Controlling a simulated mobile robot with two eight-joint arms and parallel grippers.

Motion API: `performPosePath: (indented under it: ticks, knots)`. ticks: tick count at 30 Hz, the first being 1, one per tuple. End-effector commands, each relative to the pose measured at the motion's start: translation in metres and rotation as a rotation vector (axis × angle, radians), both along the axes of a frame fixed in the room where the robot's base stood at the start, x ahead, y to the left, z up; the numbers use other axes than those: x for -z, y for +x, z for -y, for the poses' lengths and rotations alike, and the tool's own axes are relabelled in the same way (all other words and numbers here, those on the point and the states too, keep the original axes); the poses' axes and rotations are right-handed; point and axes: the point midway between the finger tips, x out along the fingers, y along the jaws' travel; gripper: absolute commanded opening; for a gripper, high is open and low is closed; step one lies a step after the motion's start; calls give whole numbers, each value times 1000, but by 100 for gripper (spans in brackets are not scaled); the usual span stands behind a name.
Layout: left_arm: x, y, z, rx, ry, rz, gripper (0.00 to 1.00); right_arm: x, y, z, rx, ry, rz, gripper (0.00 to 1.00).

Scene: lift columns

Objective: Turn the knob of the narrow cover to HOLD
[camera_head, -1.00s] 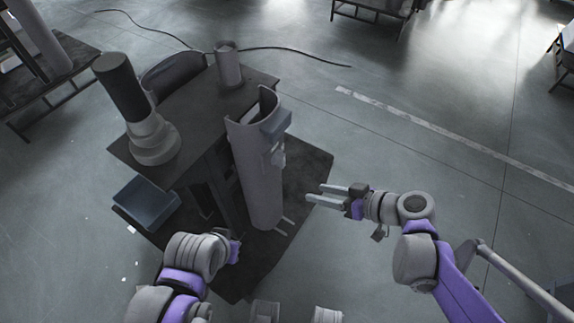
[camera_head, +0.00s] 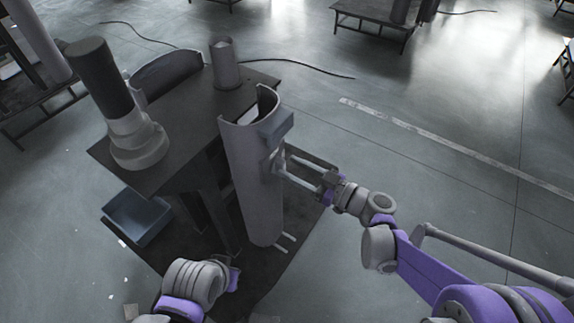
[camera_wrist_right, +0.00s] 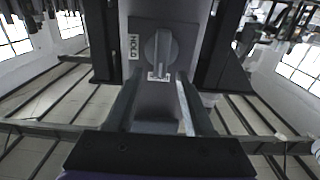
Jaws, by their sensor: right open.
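The narrow cover (camera_head: 248,190) is a tall grey half-round shell standing upright beside the table. Its knob (camera_wrist_right: 160,50) is a grey disc with a raised bar, on a dark plate in the right wrist view. The HOLD label (camera_wrist_right: 133,47) is left of the knob, its text turned sideways. The bar lies nearly vertical, its lower end toward a second small label (camera_wrist_right: 158,76) that I cannot read. My right gripper (camera_head: 285,167) is open in front of the knob; its fingers flank the plate's lower part, and contact is unclear. My left gripper (camera_head: 234,279) is low in front, its jaws unclear.
A dark table (camera_head: 185,135) bears a lamp-like column with a black top (camera_head: 103,75), a curved shell (camera_head: 170,75) and a grey cylinder (camera_head: 225,65). A blue bin (camera_head: 140,215) stands low at left. A box (camera_head: 275,125) juts from the cover above the knob. The floor at right is open.

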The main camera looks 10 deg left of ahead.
Motion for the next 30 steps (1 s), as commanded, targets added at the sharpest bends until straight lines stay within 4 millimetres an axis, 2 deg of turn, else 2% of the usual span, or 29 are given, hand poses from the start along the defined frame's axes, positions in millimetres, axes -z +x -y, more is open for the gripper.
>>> performPosePath:
  ticks: [1,6,15,17,24,30]
  knots:
    - [2,0,0,0,0,-1,0,0,2,-7,-3,1,-1,52]
    - [3,0,0,0,0,-1,0,0,8,-20,-2,0,-1,52]
    - [3,0,0,0,0,-1,0,0,9,-22,0,0,-1,52]
    - [3,0,0,0,0,-1,0,0,9,-22,0,-1,-1,45]
    - [4,0,0,0,0,-1,0,0,9,-22,0,-1,-1,2]
    - [3,0,0,0,0,-1,0,0,9,-22,0,1,-4,0]
